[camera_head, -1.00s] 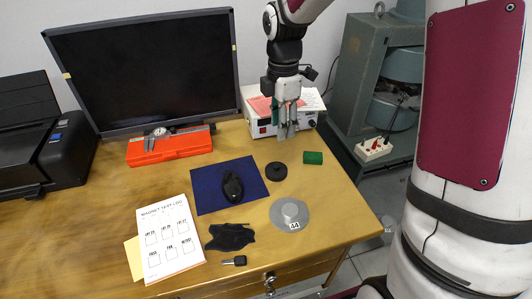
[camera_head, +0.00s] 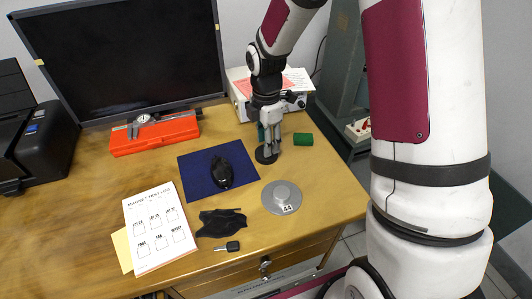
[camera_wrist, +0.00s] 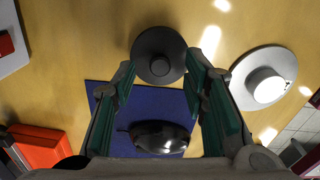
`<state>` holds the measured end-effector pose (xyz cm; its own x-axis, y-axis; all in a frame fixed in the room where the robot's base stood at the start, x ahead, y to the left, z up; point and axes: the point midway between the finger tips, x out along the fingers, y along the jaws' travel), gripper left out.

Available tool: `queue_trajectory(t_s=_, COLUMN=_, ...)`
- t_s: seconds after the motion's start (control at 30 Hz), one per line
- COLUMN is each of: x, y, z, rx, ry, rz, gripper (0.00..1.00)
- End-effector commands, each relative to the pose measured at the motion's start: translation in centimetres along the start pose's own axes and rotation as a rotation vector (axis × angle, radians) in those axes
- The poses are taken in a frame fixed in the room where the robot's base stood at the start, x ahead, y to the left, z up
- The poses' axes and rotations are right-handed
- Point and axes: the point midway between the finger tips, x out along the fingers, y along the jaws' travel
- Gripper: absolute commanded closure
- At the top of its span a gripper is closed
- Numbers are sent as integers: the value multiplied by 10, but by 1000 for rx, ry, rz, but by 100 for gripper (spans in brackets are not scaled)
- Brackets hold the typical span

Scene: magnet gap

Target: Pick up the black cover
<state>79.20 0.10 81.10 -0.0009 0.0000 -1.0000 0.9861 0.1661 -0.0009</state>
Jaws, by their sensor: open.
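The black cover (camera_head: 264,158) is a small round dark disc on the wooden table, right of the blue mat. In the wrist view the black cover (camera_wrist: 158,42) shows a raised round knob at its middle. My gripper (camera_head: 269,148) points down just above the cover and hides part of it in the head view. In the wrist view my gripper (camera_wrist: 161,66) is open, its green-lined fingers on either side of the cover's near part. I cannot tell whether the fingers touch it.
A grey disc (camera_head: 281,198) with a hub and a green cylinder (camera_head: 303,139) lie nearby. A black mouse (camera_head: 221,174) sits on the blue mat (camera_head: 193,175). A black cloth (camera_head: 221,223) and a key (camera_head: 226,247) lie in front. A white instrument box (camera_head: 240,92) stands behind.

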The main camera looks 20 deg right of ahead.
Motion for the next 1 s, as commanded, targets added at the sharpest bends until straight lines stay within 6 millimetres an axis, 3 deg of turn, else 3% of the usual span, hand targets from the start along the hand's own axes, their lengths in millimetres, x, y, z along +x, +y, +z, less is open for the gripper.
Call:
queue_trajectory(t_s=0.13, x=17, y=0, z=1, rx=1, ry=0, rz=-1, gripper=60)
queue_trajectory(t_s=0.4, x=20, y=0, z=1, rx=1, ry=0, rz=1, gripper=60)
queue_trajectory(t_s=0.43, x=20, y=0, z=1, rx=1, ry=0, rz=1, gripper=62)
queue_trajectory(t_s=0.6, x=20, y=0, z=1, rx=1, ry=0, rz=1, gripper=100)
queue_trajectory(t_s=1.0, x=18, y=0, z=1, rx=1, ry=0, rz=1, gripper=100)
